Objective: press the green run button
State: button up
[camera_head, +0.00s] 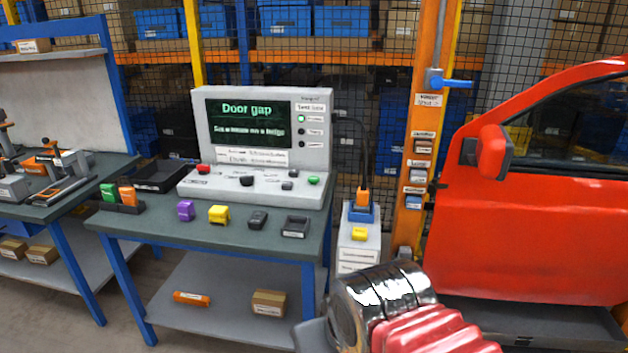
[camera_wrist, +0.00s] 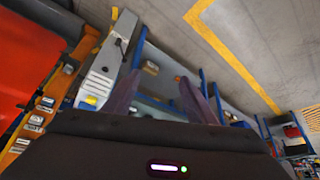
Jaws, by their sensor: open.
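A green button (camera_head: 313,181) sits at the right end of the sloping base of a grey console (camera_head: 250,188). A red button (camera_head: 203,168) is at the base's left end, with dark knobs between. The console's screen (camera_head: 248,122) reads "Door gap". My gripper (camera_wrist: 160,80) is open in the wrist view, its two purplish fingers apart with nothing held between them. It points towards the benches and floor, away from the button. In the head view only part of my arm shows, at the lower right; the fingertips are not visible there. I cannot make out the button in the wrist view.
An orange post (camera_head: 417,150) and red car door (camera_head: 530,210) are further right.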

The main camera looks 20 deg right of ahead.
grip_shut()
dwell(0.4)
dwell(1.0)
